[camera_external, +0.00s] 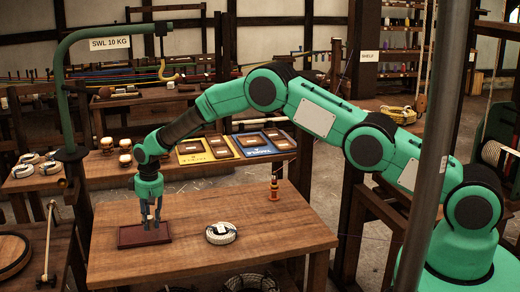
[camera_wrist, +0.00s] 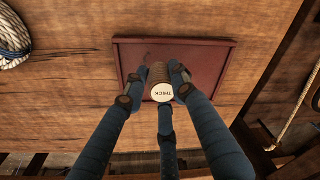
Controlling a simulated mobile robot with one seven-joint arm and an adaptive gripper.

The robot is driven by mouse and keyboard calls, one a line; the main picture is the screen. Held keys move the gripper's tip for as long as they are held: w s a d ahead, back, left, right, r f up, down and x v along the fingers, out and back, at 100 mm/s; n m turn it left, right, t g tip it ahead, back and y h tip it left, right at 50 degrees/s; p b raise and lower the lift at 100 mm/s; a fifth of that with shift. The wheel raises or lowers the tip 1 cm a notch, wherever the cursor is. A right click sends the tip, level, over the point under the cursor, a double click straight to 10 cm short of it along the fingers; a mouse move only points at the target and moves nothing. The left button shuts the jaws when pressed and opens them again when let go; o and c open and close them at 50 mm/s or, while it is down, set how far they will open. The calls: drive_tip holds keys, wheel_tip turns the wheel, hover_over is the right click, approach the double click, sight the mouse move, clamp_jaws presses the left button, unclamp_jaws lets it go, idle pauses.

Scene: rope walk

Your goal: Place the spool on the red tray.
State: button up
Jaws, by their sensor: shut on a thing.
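The red tray (camera_external: 130,240) lies on the wooden table near its left end. It also fills the middle of the wrist view (camera_wrist: 207,68). My gripper (camera_external: 150,222) points down over the tray. In the wrist view its fingers close around the brown spool (camera_wrist: 158,73), whose pale round end reads "THICK". The spool is over the tray and inside its outline there. I cannot tell whether it touches the tray floor. In the external view the spool is mostly hidden by the fingers.
A coil of pale rope (camera_external: 221,233) lies right of the tray, also at the wrist view's upper left (camera_wrist: 12,38). A small orange and black item (camera_external: 274,188) stands at the table's back right. A green hoist post (camera_external: 62,110) rises behind left. The table's right part is clear.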

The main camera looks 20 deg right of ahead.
sight(152, 228)
drive_tip(key=shift+f, duration=1.65)
drive_tip(key=shift+f, duration=0.1)
drive_tip(key=o, duration=1.1)
drive_tip(key=shift+s+d+r+p, duration=0.15)
drive_tip(key=shift+d+r, duration=0.05)
drive_tip(key=shift+r, duration=1.8)
drive_tip(key=shift+s+d+r+p, duration=0.1)
drive_tip(key=shift+s+d+r, duration=0.1)
drive_tip(key=shift+r, duration=1.85)
drive_tip(key=shift+s+d+r+p, duration=0.15)
drive_tip(key=shift+r, duration=1.85)
